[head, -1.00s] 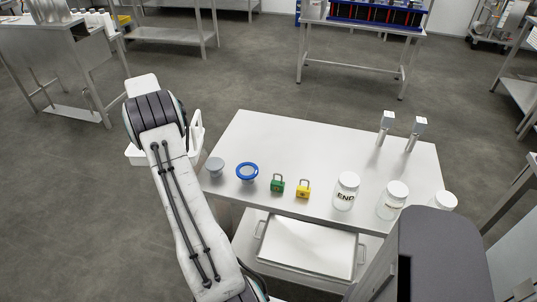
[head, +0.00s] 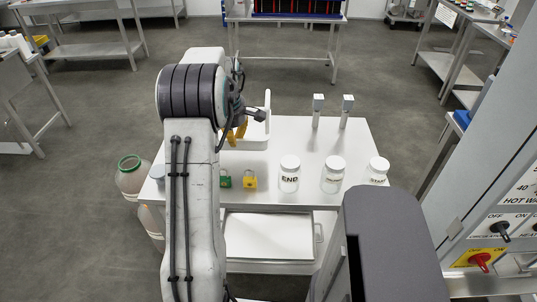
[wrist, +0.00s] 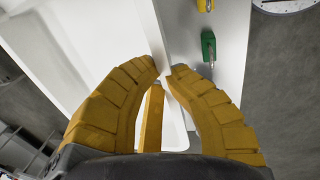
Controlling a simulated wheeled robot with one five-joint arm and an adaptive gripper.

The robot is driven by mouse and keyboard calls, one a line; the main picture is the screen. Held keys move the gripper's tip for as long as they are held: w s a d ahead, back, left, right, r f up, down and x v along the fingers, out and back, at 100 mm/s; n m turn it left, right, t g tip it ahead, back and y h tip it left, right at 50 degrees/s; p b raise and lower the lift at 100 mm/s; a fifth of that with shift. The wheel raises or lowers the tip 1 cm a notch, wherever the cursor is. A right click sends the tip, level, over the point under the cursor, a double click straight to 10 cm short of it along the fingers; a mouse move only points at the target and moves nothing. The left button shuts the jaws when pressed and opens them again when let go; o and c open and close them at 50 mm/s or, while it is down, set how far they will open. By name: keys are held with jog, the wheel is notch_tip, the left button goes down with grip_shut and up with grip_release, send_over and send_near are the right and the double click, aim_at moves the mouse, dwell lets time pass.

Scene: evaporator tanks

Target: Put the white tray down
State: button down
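The white tray (head: 257,143) is over the far left part of the white table, partly hidden behind my arm in the head view. Its raised end (head: 267,106) stands up at its right side. My gripper (head: 238,132) has its yellow fingers at the tray. In the wrist view the fingertips of my gripper (wrist: 168,72) close on a thin wall of the white tray (wrist: 85,45). I cannot tell whether the tray's bottom touches the table (head: 350,135).
A green padlock (head: 225,181) and a yellow padlock (head: 250,182) stand near the table's front. White-lidded jars (head: 289,176) stand to their right. Two metal posts (head: 318,110) rise at the back. A green-topped jar (head: 131,175) is left of the table. Table between tray and posts looks clear.

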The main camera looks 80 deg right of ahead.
aim_at(239, 149)
jog(key=f, duration=0.2)
jog(key=s+f, duration=0.1)
jog(key=f, duration=0.2)
jog(key=shift+s+a, duration=0.1)
jog(key=shift+s, duration=0.1)
jog(key=shift+f+p, duration=0.3)
jog(key=shift+f, duration=2.1)
jog(key=c, duration=1.4)
grip_release()
jog(key=r, duration=0.4)
jog(key=a+r, duration=0.1)
jog(key=r, duration=0.3)
jog(key=a+r, duration=0.1)
jog(key=r, duration=0.2)
jog(key=shift+a+r, duration=0.1)
jog(key=shift+r, duration=0.3)
